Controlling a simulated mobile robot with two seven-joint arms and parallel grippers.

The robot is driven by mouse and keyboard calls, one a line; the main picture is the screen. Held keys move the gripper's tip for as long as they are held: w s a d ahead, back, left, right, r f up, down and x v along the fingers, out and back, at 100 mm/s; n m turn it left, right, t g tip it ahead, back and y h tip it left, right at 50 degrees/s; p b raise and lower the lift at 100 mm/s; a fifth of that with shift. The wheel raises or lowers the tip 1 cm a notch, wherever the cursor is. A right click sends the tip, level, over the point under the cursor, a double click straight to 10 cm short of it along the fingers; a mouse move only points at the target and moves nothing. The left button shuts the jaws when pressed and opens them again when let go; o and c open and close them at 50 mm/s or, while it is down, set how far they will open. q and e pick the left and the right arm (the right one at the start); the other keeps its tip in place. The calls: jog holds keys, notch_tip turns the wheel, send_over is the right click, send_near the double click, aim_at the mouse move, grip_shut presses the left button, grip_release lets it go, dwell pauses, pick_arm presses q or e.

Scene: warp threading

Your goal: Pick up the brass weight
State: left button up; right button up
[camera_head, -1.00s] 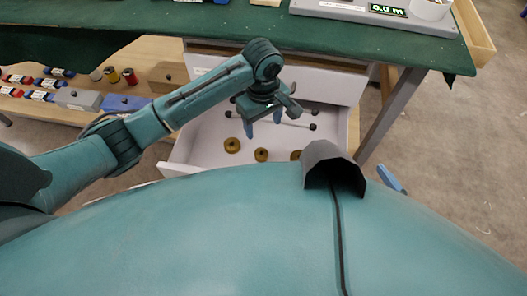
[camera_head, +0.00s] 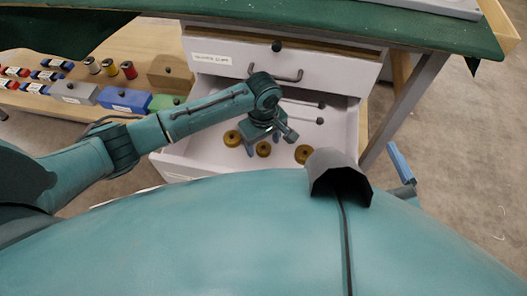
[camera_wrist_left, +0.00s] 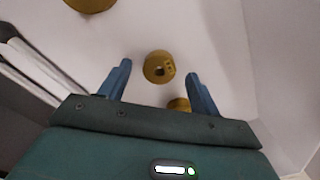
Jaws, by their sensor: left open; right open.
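Several brass weights lie in an open white drawer (camera_head: 185,163). In the head view one is at the left (camera_head: 232,138), one in the middle (camera_head: 263,149), and one at the right (camera_head: 303,153). My left gripper (camera_head: 262,146) is over the drawer, fingers down near the middle weight. In the left wrist view, a brass weight (camera_wrist_left: 156,68) shows between the open blue fingertips (camera_wrist_left: 159,74), with nothing gripped. Another weight (camera_wrist_left: 178,104) is partly hidden by the gripper body; one (camera_wrist_left: 90,4) is cut by the top edge. Only a blue part of my right gripper (camera_head: 402,164) shows.
Rods with black ends (camera_head: 305,119) lie behind the weights in the drawer. A shut drawer with a handle (camera_head: 285,75) is above, under the green tabletop (camera_head: 330,24). Coloured boxes (camera_head: 122,100) and spools (camera_head: 110,67) stand on a wooden shelf at the left.

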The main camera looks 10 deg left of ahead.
pick_arm(q)
jog(key=shift+f, duration=0.55)
jog(key=c, duration=1.1)
jog(key=shift+r, duration=0.1)
